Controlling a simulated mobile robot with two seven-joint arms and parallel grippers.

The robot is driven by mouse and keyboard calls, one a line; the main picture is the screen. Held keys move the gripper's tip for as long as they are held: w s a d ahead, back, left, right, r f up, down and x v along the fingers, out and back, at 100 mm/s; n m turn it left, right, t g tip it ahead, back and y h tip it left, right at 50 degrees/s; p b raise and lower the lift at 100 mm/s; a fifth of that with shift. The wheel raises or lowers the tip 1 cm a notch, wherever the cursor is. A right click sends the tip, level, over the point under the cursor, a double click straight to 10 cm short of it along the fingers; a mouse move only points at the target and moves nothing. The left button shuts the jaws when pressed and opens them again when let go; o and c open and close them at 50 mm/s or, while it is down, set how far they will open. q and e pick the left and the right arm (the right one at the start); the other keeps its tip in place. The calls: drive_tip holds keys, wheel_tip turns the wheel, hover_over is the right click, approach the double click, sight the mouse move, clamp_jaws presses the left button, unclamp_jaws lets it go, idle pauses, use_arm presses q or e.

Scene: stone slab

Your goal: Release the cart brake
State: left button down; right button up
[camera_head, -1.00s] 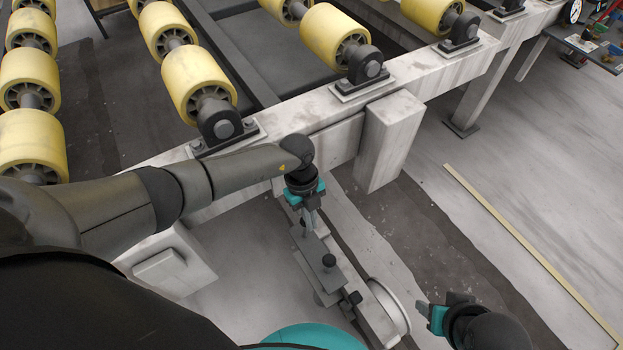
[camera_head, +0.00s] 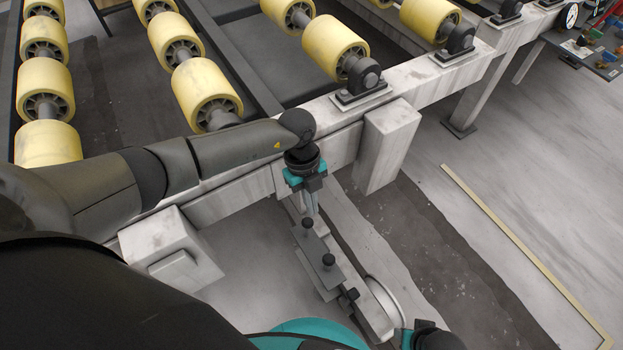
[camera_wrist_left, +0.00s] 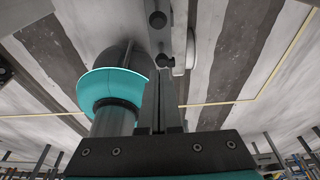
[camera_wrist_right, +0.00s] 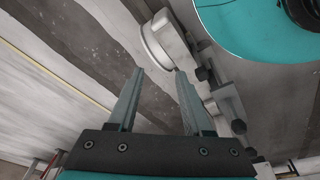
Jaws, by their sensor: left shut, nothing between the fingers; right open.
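The brake assembly is a grey bar with black knobs (camera_head: 327,260), low beside the frame; a pale round disc (camera_head: 384,297) sits at its near end. My left gripper (camera_head: 312,213) points down at the bar's far end, fingers together and empty; I cannot tell whether they touch it. In the left wrist view its shut fingers (camera_wrist_left: 161,84) show below a knob (camera_wrist_left: 157,20) and the disc (camera_wrist_left: 184,62). My right gripper is mostly cut off at the bottom of the head view. In the right wrist view its open fingers (camera_wrist_right: 158,76) point toward the disc (camera_wrist_right: 163,38), with nothing between them.
A pale roller frame (camera_head: 435,72) with yellow rollers (camera_head: 335,45) crosses the back. A block-like post (camera_head: 388,145) stands right of my left gripper. A yellow floor line (camera_head: 520,250) lies right on open floor. A dark table with small items (camera_head: 590,55) is at the top right.

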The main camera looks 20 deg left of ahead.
use_arm(q)
wheel_tip(320, 180, up, 8)
drive_tip(key=p, duration=0.3)
drive_tip(key=shift+f, duration=0.15)
use_arm(e)
drive_tip(key=s+d+f, duration=0.3)
drive_tip(key=s+f, duration=0.1)
drive_tip(key=f, duration=0.1)
drive_tip(key=shift+d+f, duration=0.25)
drive_tip(key=shift+d, duration=0.05)
